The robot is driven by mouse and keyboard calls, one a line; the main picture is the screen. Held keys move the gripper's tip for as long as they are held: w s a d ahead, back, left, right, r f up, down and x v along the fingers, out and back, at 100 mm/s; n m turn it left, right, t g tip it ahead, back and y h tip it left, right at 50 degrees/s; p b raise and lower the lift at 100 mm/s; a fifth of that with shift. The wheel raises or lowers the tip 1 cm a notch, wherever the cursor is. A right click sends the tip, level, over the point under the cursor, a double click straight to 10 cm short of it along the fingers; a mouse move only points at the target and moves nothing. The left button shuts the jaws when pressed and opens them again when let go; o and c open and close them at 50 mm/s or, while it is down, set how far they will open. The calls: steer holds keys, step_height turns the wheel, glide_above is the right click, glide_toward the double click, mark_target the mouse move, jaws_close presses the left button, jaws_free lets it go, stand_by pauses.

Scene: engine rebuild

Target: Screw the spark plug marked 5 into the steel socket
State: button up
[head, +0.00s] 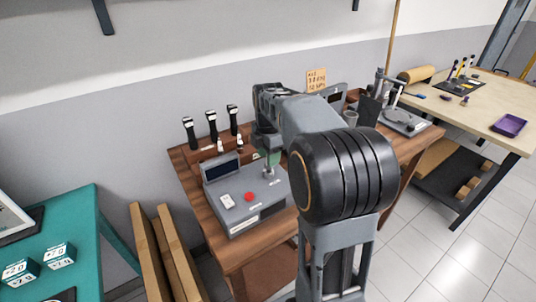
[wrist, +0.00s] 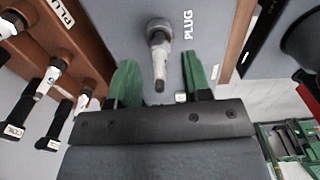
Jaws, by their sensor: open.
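In the wrist view, my gripper (wrist: 159,66) is open, one green finger on each side of a grey steel piece (wrist: 159,62). This piece has a dark collar at its far end and stands at the grey panel beside the printed word PLUG. I cannot tell whether it is the bare socket or a plug seated in it, and no mark 5 is readable. Gaps show between it and both fingers. White-bodied plugs (wrist: 50,76) stand on the brown rack at left. In the head view, my arm hides most of the gripper above the grey tester box (head: 243,203).
Black coils (head: 211,124) stand on the rack behind the tester, by the wall. The tester has a red button (head: 249,197) and a dark screen. A grey stand (head: 402,118) is at the wooden bench's right. A teal table (head: 85,225) stands at left.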

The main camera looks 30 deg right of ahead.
steer(key=shift+c, duration=0.3)
jaws_close()
steer(key=m+p, duration=0.1)
steer(key=m, duration=0.3)
steer(key=m+p, duration=0.1)
steer(key=m, duration=0.4)
steer(key=shift+m, duration=0.4)
steer(key=m+p, duration=0.1)
steer(key=m, duration=0.3)
steer(key=shift+m, duration=0.3)
steer(key=m+p, duration=0.1)
steer(key=m, duration=0.4)
steer(key=shift+o, duration=0.2)
jaws_free()
